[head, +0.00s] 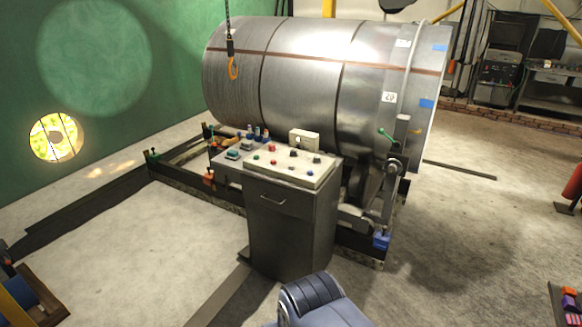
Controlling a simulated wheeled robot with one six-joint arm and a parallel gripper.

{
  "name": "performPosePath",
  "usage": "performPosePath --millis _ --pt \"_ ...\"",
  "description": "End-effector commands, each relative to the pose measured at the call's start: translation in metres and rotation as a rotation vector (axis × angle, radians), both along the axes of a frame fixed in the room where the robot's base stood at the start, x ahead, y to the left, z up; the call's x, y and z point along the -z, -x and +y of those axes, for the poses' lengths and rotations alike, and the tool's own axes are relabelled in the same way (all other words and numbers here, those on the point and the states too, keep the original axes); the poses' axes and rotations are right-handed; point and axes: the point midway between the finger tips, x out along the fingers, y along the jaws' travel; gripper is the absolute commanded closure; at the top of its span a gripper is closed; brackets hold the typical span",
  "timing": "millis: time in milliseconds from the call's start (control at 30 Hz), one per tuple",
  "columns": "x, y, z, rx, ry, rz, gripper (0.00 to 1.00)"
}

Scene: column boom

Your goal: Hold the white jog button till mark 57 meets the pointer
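A grey control console (292,215) stands in front of a large metal drum (300,75). Its cream top panel (285,167) carries small red, green, blue and black controls. I cannot pick out the white jog button among them. A white label (389,98) with a number too small to read surely is on the drum's right band. Another label (403,43) sits higher on that band. A green-tipped piece (388,134) on a post beside the drum points up-left; I cannot tell if it is the pointer. My gripper is not in view; a rounded blue-grey part shows at the bottom edge.
A hook (233,68) hangs before the drum's left end. Dark base rails (185,190) run under the drum, with a blue block (381,240) at the right foot. Small items (247,140) stand left of the panel.

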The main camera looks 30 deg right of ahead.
Motion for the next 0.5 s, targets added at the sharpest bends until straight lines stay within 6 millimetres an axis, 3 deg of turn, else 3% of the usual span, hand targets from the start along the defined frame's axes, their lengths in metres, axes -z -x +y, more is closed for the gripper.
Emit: performPosePath --millis 200,500 --pt "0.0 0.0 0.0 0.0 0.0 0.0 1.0" --pt "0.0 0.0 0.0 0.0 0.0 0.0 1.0"
